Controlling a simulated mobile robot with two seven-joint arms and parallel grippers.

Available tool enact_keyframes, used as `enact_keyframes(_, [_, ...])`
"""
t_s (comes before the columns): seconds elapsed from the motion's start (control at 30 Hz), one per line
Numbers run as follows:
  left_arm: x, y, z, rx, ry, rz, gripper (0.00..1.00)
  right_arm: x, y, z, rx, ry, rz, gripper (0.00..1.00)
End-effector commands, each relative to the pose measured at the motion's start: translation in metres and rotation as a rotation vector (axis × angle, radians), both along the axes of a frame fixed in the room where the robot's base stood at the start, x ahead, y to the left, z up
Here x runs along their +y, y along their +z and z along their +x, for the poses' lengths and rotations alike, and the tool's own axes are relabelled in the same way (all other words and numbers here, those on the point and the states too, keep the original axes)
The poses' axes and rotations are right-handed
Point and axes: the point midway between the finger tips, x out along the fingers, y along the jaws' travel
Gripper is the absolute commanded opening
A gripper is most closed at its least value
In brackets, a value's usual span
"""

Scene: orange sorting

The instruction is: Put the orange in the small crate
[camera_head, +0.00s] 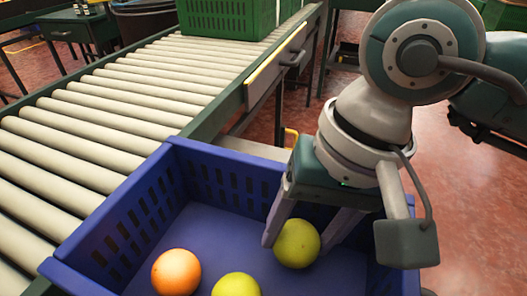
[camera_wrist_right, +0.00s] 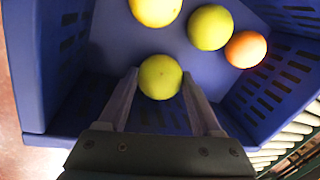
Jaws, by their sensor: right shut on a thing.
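The orange (camera_head: 176,272) lies in the blue crate (camera_head: 118,226), toward the left in the head view; it shows at the right in the wrist view (camera_wrist_right: 246,49). My right gripper (camera_head: 300,240) reaches down into the blue crate, to the right of the orange and apart from it. It is shut on a yellow-green fruit (camera_wrist_right: 160,77), with one finger on each side. A green crate (camera_head: 225,18) stands on the roller conveyor at the back. My left gripper is not in view.
Another yellow-green fruit (camera_head: 236,287) lies beside the orange, and a yellow fruit (camera_wrist_right: 156,8) shows at the wrist view's top edge. The roller conveyor (camera_head: 130,95) runs along the blue crate's left side, with bare rollers up to the green crate. Slotted crate walls surround the gripper.

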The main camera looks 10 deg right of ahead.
Motion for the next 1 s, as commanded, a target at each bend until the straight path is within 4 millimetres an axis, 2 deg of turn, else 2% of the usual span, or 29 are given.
enact_keyframes(0.03, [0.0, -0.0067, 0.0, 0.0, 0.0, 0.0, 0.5, 0.0005, -0.0125, -0.0007, 0.003, -0.001, 0.002, 0.08])
enact_keyframes(0.1, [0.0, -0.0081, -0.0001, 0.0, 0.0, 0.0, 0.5, 0.0002, -0.0183, -0.0004, 0.001, -0.001, 0.0, 0.08])
enact_keyframes(0.47, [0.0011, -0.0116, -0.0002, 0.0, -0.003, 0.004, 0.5, -0.0002, -0.0216, 0.0003, -0.001, 0.001, 0.0, 0.08])
enact_keyframes(0.5, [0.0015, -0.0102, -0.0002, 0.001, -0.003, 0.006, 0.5, -0.0002, -0.0201, 0.0001, 0.0, 0.0, 0.0, 0.7])
enact_keyframes(0.73, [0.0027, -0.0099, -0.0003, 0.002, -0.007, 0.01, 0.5, 0.0, -0.0198, -0.0001, 0.0, 0.0, 0.0, 0.95])
enact_keyframes(1.0, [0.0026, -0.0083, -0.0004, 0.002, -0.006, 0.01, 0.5, 0.0001, -0.0182, -0.0002, 0.001, 0.0, 0.0, 0.96])
